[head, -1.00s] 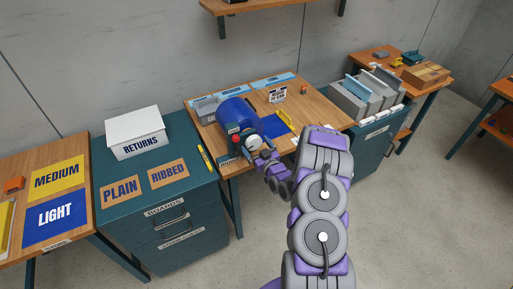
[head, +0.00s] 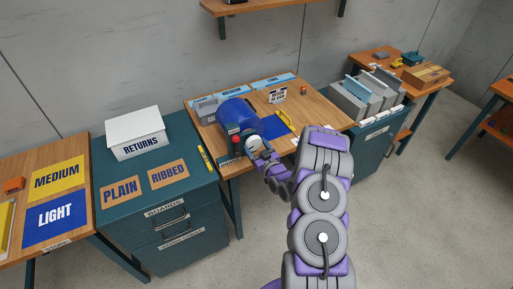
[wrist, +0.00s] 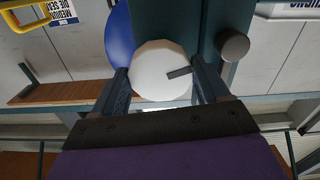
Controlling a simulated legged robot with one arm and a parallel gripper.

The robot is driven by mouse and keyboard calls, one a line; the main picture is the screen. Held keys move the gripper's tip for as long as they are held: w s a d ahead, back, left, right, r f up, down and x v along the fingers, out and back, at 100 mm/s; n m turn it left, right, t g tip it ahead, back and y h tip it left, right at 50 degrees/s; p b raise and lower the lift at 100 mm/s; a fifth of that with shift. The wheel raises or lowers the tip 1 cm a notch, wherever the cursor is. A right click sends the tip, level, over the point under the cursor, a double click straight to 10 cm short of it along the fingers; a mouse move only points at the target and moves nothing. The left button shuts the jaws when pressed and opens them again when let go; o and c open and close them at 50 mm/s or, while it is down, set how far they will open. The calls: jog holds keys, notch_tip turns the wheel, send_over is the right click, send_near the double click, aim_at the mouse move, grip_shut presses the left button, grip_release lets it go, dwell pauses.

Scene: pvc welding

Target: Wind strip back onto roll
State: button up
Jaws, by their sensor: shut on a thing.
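The blue roll (head: 237,113) lies on the wooden bench, and a flat blue strip (head: 276,126) lies to its right. A white round knob (head: 254,144) is at the roll's near end; it also shows in the wrist view (wrist: 160,72) with a small dark mark. My gripper (head: 263,153) is at this knob. In the wrist view, my gripper's fingers (wrist: 160,88) stand on either side of the knob and are shut on it. Part of the blue roll (wrist: 119,36) shows behind the knob. The strip's join with the roll is unclear.
A dark teal stand (wrist: 207,38) and a grey round knob (wrist: 233,45) are close to the right finger. A yellow handle (head: 286,121) stands by the strip. Teal drawers (head: 165,215) stand at left.

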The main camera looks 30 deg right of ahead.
jog(key=shift+m, duration=0.4)
jog(key=shift+c, duration=0.3)
jog(key=m+p, duration=0.2)
jog(key=m, duration=0.1)
jog(key=shift+r, duration=0.15)
jog(key=m+p, duration=0.1)
jog(key=m, duration=1)
jog(key=shift+m, duration=0.4)
jog(key=m, duration=0.4)
jog(key=shift+m+b, duration=0.3)
jog(key=shift+m, duration=0.1)
jog(key=shift+s, duration=0.1)
jog(key=o, duration=1.1)
jog(key=shift+f, duration=0.2)
jog(key=o, duration=0.4)
jog(key=shift+d, duration=0.15)
